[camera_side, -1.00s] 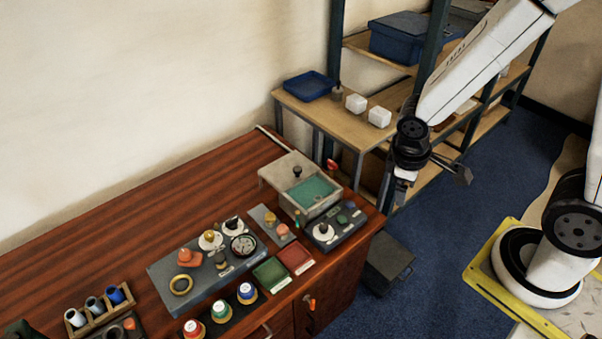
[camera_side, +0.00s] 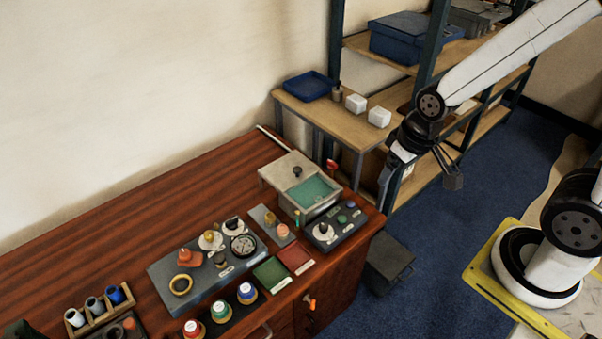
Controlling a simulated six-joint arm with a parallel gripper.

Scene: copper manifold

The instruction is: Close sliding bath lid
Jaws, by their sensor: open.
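The bath (camera_side: 311,207) is a pale metal box at the right part of the wooden bench, with green-teal liquid (camera_side: 312,189) showing in its open front part. Its sliding lid (camera_side: 285,172) is a beige plate with a dark knob (camera_side: 297,171), set back toward the wall, so the bath is partly uncovered. My gripper (camera_side: 418,179) is in the air to the right of the bath, beyond the bench's edge and in front of the shelf. It is apart from the lid. Its jaws are open and I see nothing between them, though the fingers are small and dark.
A control box (camera_side: 334,227) with a white dial stands just in front of the bath. A grey panel (camera_side: 205,270) with several fittings, a green tray (camera_side: 271,273) and a red tray (camera_side: 296,258) lie to the left. A shelf (camera_side: 340,122) with white blocks stands behind.

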